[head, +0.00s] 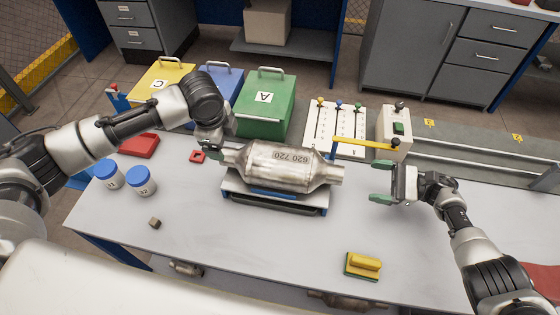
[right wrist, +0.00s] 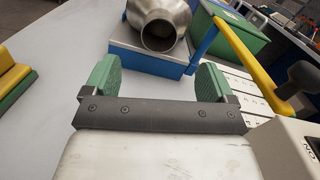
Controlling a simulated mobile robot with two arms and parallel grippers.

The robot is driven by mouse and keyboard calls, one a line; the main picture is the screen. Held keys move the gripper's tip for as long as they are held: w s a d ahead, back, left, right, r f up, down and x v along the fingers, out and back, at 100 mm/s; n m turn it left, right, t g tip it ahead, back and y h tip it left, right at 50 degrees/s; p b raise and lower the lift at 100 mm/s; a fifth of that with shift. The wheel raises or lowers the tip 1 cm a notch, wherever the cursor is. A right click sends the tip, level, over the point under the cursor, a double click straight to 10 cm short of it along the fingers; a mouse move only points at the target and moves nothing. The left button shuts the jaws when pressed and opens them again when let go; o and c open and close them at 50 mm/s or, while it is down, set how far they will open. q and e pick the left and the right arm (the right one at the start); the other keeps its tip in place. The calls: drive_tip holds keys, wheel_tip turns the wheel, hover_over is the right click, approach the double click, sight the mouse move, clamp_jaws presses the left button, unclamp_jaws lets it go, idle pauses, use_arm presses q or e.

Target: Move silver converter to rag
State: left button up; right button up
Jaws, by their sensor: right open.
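The silver converter (head: 280,165), marked "620 720", lies on its side on a low blue-and-grey stand (head: 275,200) at the table's middle. Its open right pipe end faces my right gripper, and the converter (right wrist: 158,22) also shows in the right wrist view. My right gripper (head: 380,183) is open and empty, to the right of the converter and apart from it. My left gripper (head: 212,143) is by the converter's left end; its fingers are mostly hidden and I cannot tell contact. A flat red patch (head: 542,278) at the right edge may be the rag.
Yellow, blue and green boxes (head: 265,105) stand behind the converter, beside a white lever panel (head: 322,128) and a yellow bar (head: 365,143). Blue-lidded jars (head: 140,182) stand left. A yellow-green brush (head: 362,265) lies in front.

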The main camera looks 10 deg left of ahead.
sight(229, 152)
use_arm(q)
drive_tip(key=shift+s, duration=0.15)
use_arm(e)
drive_tip(key=shift+s, duration=0.1)
drive_tip(key=shift+a, duration=0.1)
use_arm(q)
drive_tip(key=x, duration=1)
drive_tip(key=shift+f, duration=0.4)
use_arm(e)
drive_tip(key=a, duration=1)
drive_tip(key=shift+a, duration=0.35)
use_arm(q)
drive_tip(key=shift+c, duration=0.5)
use_arm(e)
drive_tip(key=shift+c, duration=0.5)
use_arm(q)
clamp_jaws()
use_arm(e)
clamp_jaws()
use_arm(q)
drive_tip(key=shift+w+r, duration=0.2)
drive_tip(key=shift+w, duration=0.1)
use_arm(e)
drive_tip(key=shift+r, duration=0.25)
